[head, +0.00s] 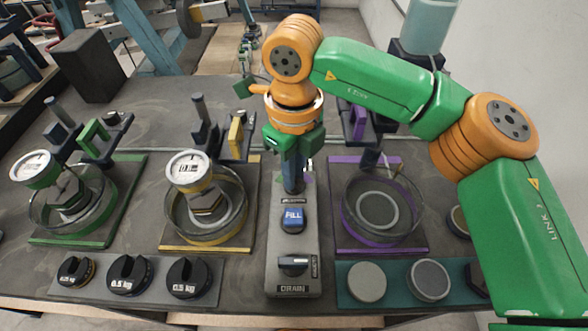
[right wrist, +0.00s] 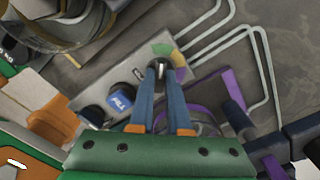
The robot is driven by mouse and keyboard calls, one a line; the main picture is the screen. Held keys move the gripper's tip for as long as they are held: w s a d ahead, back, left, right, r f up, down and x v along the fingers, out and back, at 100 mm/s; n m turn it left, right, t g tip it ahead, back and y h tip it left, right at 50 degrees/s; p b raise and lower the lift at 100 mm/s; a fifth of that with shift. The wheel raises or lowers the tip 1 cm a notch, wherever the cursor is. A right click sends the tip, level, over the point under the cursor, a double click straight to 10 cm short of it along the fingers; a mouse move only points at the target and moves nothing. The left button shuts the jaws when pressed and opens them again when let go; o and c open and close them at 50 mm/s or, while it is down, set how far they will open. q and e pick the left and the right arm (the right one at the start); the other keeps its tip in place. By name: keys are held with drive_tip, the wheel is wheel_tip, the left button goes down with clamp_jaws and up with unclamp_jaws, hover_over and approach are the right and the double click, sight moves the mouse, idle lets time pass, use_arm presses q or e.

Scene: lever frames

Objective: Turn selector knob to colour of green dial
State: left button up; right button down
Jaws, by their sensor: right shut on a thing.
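The selector knob is at the far end of a grey control panel (head: 293,245), between my right gripper's fingertips. In the right wrist view, coloured sectors (right wrist: 163,48) show around it, green among them. The fingers hide most of the knob, so I cannot tell where it points. My right gripper (head: 293,188) reaches down over the panel, and its blue fingers (right wrist: 163,72) are shut on the knob. The green dial (head: 35,169) is a round white-faced gauge with a green rim at the left station. Its reading is too small to tell. My left gripper is not in view.
A blue FILL button (head: 293,218) and a black DRAIN knob (head: 293,264) sit on the panel nearer me. A yellow dial (head: 189,167) and glass dish stand left, a purple-framed dish (head: 383,238) right. Black weights (head: 130,275) lie at front left.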

drive_tip(key=c, duration=0.9)
unclamp_jaws()
wheel_tip(320, 180, up, 7)
drive_tip(key=shift+r, duration=0.1)
